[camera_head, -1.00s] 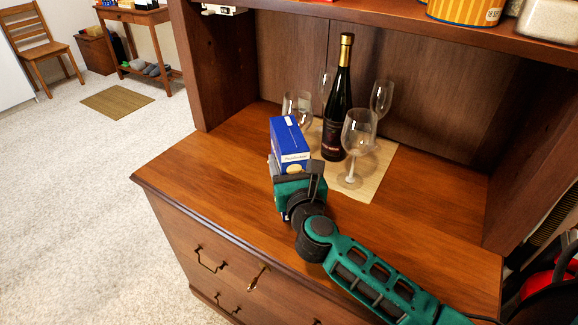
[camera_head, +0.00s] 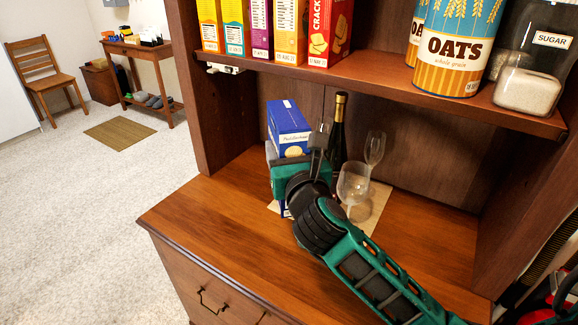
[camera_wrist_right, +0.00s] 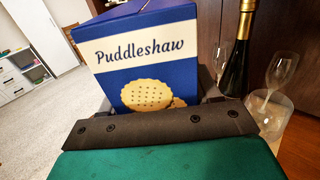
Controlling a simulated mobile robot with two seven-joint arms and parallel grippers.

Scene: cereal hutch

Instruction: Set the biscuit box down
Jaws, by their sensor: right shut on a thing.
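The biscuit box (camera_head: 286,122) is blue with a white label. My right gripper (camera_head: 289,158) is shut on it, with the arm reaching in from the lower right. The box is upright over the left part of the hutch counter (camera_head: 225,218). The gripper hides most of its lower part, and I cannot tell whether its base touches the counter. In the right wrist view, the box (camera_wrist_right: 150,60) stands between the fingers, its "Puddleshaw" label and biscuit picture facing the camera. My left gripper is not in view.
A dark wine bottle (camera_head: 338,135) and clear glasses, one in front (camera_head: 353,184), stand right of the box on a pale mat (camera_head: 377,203). The shelf above (camera_head: 390,88) holds cereal boxes, oats tins (camera_head: 458,45) and a sugar jar. The counter's left front is clear.

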